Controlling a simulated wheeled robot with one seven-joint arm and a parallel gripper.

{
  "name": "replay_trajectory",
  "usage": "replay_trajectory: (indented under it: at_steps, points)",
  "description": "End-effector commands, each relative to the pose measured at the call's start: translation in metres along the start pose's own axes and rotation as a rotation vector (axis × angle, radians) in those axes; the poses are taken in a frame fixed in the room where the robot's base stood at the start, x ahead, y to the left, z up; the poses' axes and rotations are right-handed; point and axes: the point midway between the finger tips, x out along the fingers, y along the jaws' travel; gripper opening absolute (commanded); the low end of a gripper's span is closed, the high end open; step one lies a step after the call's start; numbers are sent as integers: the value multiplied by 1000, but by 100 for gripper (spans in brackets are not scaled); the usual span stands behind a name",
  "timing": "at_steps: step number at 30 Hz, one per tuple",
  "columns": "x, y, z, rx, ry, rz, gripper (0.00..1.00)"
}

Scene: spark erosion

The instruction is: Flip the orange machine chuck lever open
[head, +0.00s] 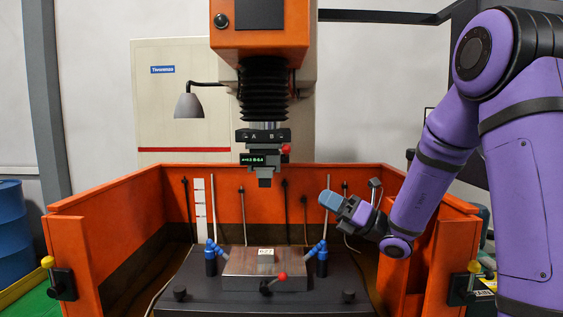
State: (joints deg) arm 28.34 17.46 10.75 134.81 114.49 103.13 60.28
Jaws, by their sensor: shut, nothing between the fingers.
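The orange machine's chuck (263,137) is a dark block marked A and B, hanging under the black bellows in the upper middle of the head view. Its lever shows as a red ball knob (286,149) at the chuck's right side; most of the lever's shaft is hard to make out. My gripper (328,200) is shut and empty. It points left, below and to the right of the red knob, clearly apart from it.
A second red-knobbed lever (282,277) sits at the front of the workpiece block (264,268) on the dark machine table. Blue nozzles (320,250) flank the block. Orange tank walls (115,207) enclose it. A grey lamp (189,106) hangs left of the chuck.

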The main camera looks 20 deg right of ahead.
Motion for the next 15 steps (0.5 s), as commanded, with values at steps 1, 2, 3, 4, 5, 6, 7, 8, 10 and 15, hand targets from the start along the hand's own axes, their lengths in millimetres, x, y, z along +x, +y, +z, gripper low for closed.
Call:
replay_trajectory:
  at_steps: [1, 2, 3, 4, 5, 6, 7, 8, 10, 15]
  points:
    - [-5, -8, 4, 19, -39, -14, 0]
    - [-7, -11, 7, 28, -58, -20, 0]
    - [-9, -14, 9, 36, -77, -25, 0]
    - [-10, -16, 10, 40, -88, -27, 0]
    - [-10, -17, 11, 43, -94, -28, 0]
    - [-9, -18, 12, 45, -100, -29, 0]
    - [-8, -18, 12, 46, -102, -29, 0]
    - [-6, -18, 13, 46, -102, -29, 0]
    - [2, -18, 13, 45, -99, -28, 0]
    - [31, -18, 16, 43, -98, -25, 0]
